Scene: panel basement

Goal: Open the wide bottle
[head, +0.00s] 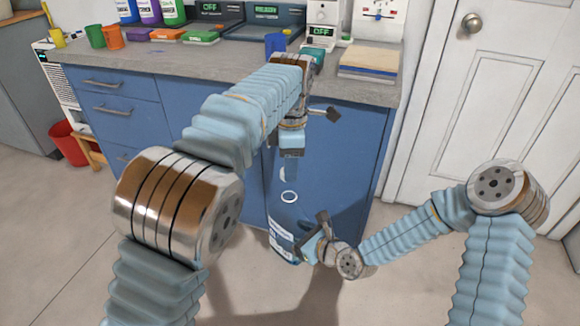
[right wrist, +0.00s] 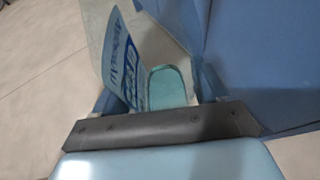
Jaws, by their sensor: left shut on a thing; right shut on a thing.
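The wide bottle (head: 284,222) is a clear bluish bottle with a white and blue label, held upright or nearly so in front of the blue cabinet. A pale ring at its neck (head: 289,197) looks like an uncovered mouth. My right gripper (head: 308,243) is shut on the lower body of the bottle from the right. In the right wrist view the bottle's label (right wrist: 124,62) shows between the fingers. My left gripper (head: 291,168) points down just above the neck, apart from it. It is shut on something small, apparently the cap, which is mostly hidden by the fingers.
A grey counter (head: 215,64) on blue cabinets stands behind, with several cups, bottles, boxes and devices on it. A red bin (head: 68,143) stands on the floor at the left. A white door (head: 490,100) is at the right. Floor around the bottle is clear.

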